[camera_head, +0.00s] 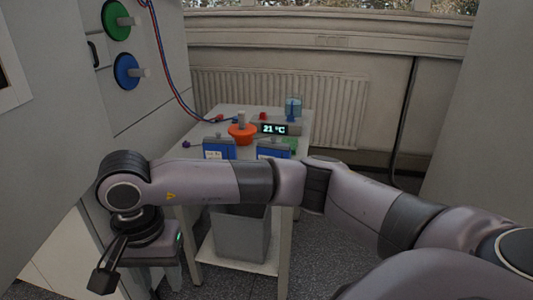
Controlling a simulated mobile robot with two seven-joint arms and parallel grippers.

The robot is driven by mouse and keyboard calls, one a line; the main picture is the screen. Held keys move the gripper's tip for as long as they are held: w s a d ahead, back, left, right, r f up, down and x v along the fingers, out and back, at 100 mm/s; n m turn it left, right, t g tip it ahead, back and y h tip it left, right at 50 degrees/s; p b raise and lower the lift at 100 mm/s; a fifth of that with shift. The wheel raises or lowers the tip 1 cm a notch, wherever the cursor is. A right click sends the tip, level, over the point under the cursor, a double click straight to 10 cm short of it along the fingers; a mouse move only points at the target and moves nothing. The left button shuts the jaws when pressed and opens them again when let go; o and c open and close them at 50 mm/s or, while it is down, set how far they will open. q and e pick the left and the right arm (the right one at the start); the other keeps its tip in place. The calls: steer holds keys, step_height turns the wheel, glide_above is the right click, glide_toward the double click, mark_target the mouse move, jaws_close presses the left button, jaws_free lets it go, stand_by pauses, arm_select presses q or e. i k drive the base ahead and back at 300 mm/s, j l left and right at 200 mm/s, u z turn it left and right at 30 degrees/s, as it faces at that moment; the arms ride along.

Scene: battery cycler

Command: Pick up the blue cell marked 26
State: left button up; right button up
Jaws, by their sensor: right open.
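Two blue cells with white labels are on the small table: a left one (219,149) and a right one (272,149). The labels are too small to read, so I cannot tell which is marked 26. My right arm crosses in front of the table and hides the lower parts of the cells. My right gripper (106,274) hangs at the lower left, pointing down, open with nothing seen between its fingers. It is well left of and nearer than both cells. My left gripper is not in view.
The white table (301,128) also carries an orange knobbed piece (242,132), a display reading 21 °C (273,129) and a clear blue container (293,106). A grey bin (240,236) stands on its lower shelf. A cabinet with green (116,19) and blue (126,71) discs borders the left.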

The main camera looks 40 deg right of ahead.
mark_target(262, 152)
steer(key=i+l+u, duration=0.2)
steer(key=l, duration=0.35)
steer(key=l+u, duration=0.25)
steer(key=l, duration=0.3)
steer(key=l+u, duration=0.2)
steer(key=l, duration=0.35)
steer(key=k+l+u, duration=0.1)
steer(key=l+u, duration=0.15)
steer(key=l, duration=0.35)
steer(key=k+l+u, duration=0.2)
steer(key=l, duration=0.35)
steer(key=l+u, duration=0.25)
steer(key=l, duration=0.35)
steer(key=k+l+u, duration=0.2)
steer(key=l, duration=0.3)
steer(key=k+l+u, duration=0.2)
steer(key=l, duration=0.3)
steer(key=l+u, duration=0.25)
steer(key=l, duration=0.15)
steer(key=k+l+u, duration=0.1)
steer(key=l+u, duration=0.2)
